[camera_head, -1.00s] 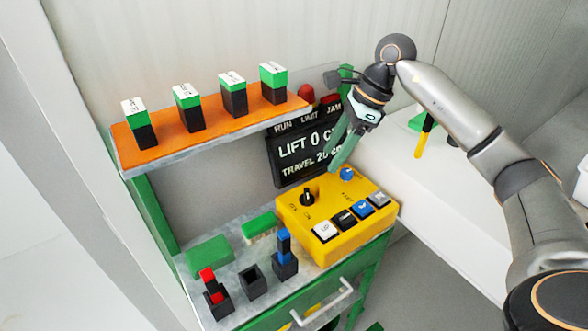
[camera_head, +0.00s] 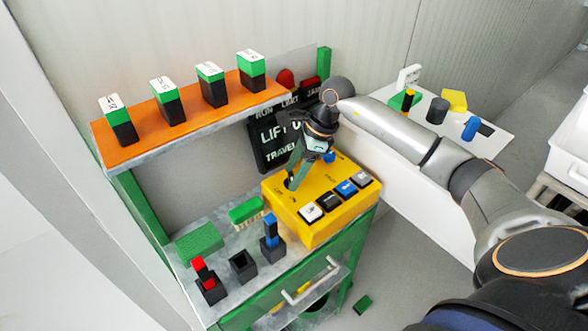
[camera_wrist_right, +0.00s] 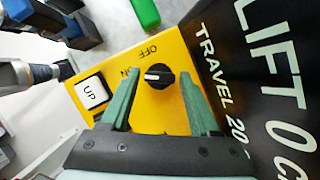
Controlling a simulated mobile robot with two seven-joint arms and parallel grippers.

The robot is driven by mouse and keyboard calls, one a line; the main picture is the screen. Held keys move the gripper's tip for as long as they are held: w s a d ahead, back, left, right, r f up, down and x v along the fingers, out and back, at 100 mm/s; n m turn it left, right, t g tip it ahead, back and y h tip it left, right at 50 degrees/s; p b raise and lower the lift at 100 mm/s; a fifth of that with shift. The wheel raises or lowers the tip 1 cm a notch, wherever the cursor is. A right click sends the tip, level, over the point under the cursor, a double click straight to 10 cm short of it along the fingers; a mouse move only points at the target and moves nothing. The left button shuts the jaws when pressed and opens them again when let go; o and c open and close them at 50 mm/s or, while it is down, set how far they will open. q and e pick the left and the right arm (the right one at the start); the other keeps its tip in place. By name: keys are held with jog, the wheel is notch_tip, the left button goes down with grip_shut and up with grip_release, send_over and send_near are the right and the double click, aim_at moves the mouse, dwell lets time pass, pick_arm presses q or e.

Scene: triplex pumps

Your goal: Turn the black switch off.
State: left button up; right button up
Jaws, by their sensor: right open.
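The black switch (camera_wrist_right: 158,77) is a round knob with a white mark, on a yellow control box (camera_head: 325,226). In the right wrist view the mark points toward the ON label, with OFF above it. My right gripper (camera_head: 291,180) reaches down over the box in the head view and largely hides the switch. In the wrist view its two green fingers (camera_wrist_right: 157,88) are open, one on each side of the switch. I cannot tell whether they touch it. My left gripper is not in view.
A black display (camera_head: 270,150) stands behind the box. Push buttons (camera_head: 329,200) line its front, and a blue knob (camera_head: 330,157) is near its back. Red and blue levers (camera_head: 270,230) stand to the left. An orange shelf (camera_head: 190,124) holds several blocks.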

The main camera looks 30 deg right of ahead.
jog(key=shift+f, duration=0.1)
grip_shut()
dwell(0.5)
jog(key=shift+m, duration=0.3)
jog(key=m+t+b, duration=0.1)
jog(key=m, duration=0.1)
jog(key=m+h+b, duration=0.1)
jog(key=m, duration=0.2)
jog(key=shift+s+a+m+t, duration=0.1)
jog(key=shift+a+m+t, duration=0.05)
jog(key=shift+m+t, duration=0.2)
jog(key=m+h+b, duration=0.1)
jog(key=m, duration=0.1)
jog(key=m+t+h+b, duration=0.1)
jog(key=m, duration=0.2)
jog(key=shift+a+m+h+b, duration=0.1)
jog(key=shift+m+h+b, duration=0.2)
jog(key=shift+m+b, duration=0.1)
grip_release()
